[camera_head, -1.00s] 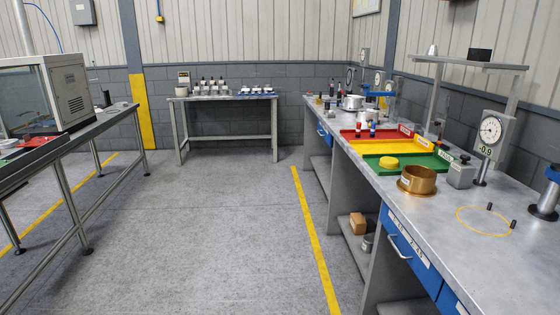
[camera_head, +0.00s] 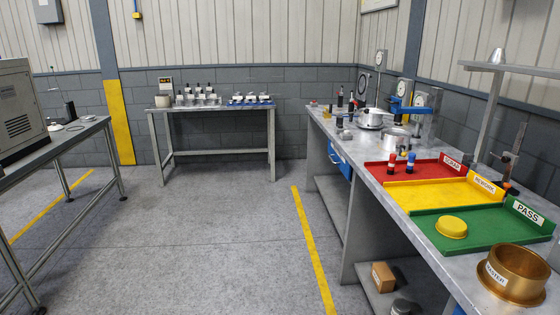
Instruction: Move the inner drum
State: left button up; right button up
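None of the parts in view is marked as the inner drum, and I cannot tell which one it is. A silver round part (camera_head: 371,119) stands on the right-hand bench by the dial gauges. A second silver cylinder (camera_head: 396,139) stands nearer, beside a blue gauge stand (camera_head: 402,108). A brass ring (camera_head: 513,274) labelled MASTER sits at the near right. A yellow round piece (camera_head: 451,227) lies in the green PASS tray (camera_head: 480,248). Neither of my grippers is in view.
The right-hand bench (camera_head: 382,192) also carries a red tray (camera_head: 378,173) and a yellow tray (camera_head: 428,194). A back table (camera_head: 210,108) holds several small parts. A bench with a grey machine (camera_head: 18,115) stands left. The floor between is clear.

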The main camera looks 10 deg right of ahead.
aim_at(390, 138)
jog(key=i, duration=1.75)
jog(key=i+z, duration=0.2)
jog(key=i, duration=0.25)
jog(key=i+z, duration=0.2)
jog(key=i, duration=0.2)
jog(key=i+j+z, duration=0.2)
jog(key=i, duration=0.25)
jog(key=i+j+z, duration=0.25)
jog(key=i, duration=0.15)
jog(key=i+j+z, duration=0.1)
jog(key=i+z, duration=0.15)
jog(key=i+j+z, duration=0.25)
jog(key=i, duration=0.15)
